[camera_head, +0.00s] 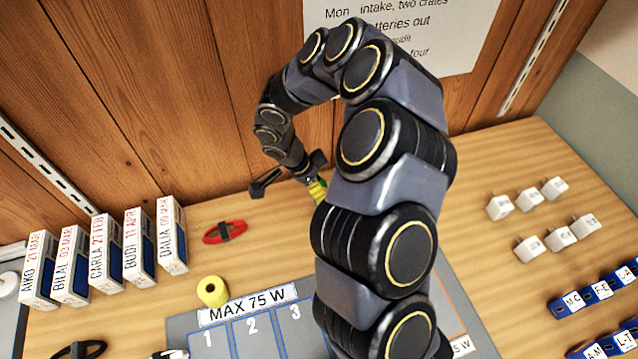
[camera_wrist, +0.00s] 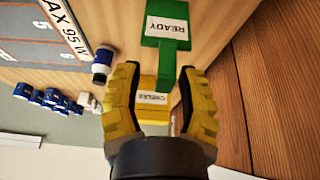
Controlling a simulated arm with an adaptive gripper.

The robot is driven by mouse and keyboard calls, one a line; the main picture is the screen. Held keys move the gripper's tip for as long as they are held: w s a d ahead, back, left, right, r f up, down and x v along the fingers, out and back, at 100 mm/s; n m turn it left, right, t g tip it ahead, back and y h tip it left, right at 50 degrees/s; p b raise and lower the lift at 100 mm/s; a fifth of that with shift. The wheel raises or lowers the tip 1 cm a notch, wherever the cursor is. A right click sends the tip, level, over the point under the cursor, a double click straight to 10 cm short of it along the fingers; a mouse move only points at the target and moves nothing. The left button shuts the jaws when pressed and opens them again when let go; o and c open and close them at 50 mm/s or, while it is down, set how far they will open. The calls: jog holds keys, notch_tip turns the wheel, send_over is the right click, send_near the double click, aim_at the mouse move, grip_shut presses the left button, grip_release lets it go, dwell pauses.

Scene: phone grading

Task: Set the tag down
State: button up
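My gripper (camera_wrist: 160,85) shows its two yellow-padded fingers spread apart in the wrist view. A yellow tag (camera_wrist: 142,114) with a white, upside-down label shows between and beyond the fingers; the label's word is hard to read. A green tag (camera_wrist: 168,58) with a white label reading READY (camera_wrist: 166,30) lies just past it on the wood surface. I see no finger pressed against either tag. In the head view my gripper (camera_head: 292,178) is low near the back wall, with a bit of yellow and green beside it, mostly hidden by my arm.
Labelled boxes (camera_head: 105,255) stand at left. A red object (camera_head: 225,232) and a yellow roll (camera_head: 212,291) lie near the grey numbered mat (camera_head: 185,322). White plugs (camera_head: 530,248) and blue labelled blocks (camera_head: 600,290) are at right. The wooden wall (camera_head: 140,100) is close behind the gripper.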

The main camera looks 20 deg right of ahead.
jog(key=v, duration=1.2)
jog(key=s+r+n+g+y, duration=0.1)
jog(key=s+r+n, duration=0.3)
jog(key=s+n, duration=0.5)
jog(key=s+r+n+y, duration=0.3)
jog(key=s+r+n, duration=0.2)
jog(key=s, duration=1.2)
jog(key=n, duration=0.3)
jog(key=shift+s+d+r+n+g+y, duration=0.25)
jog(key=shift+s+d+n+g+y, duration=0.05)
jog(key=shift+s+d+n+g, duration=0.1)
jog(key=shift+w, duration=0.1)
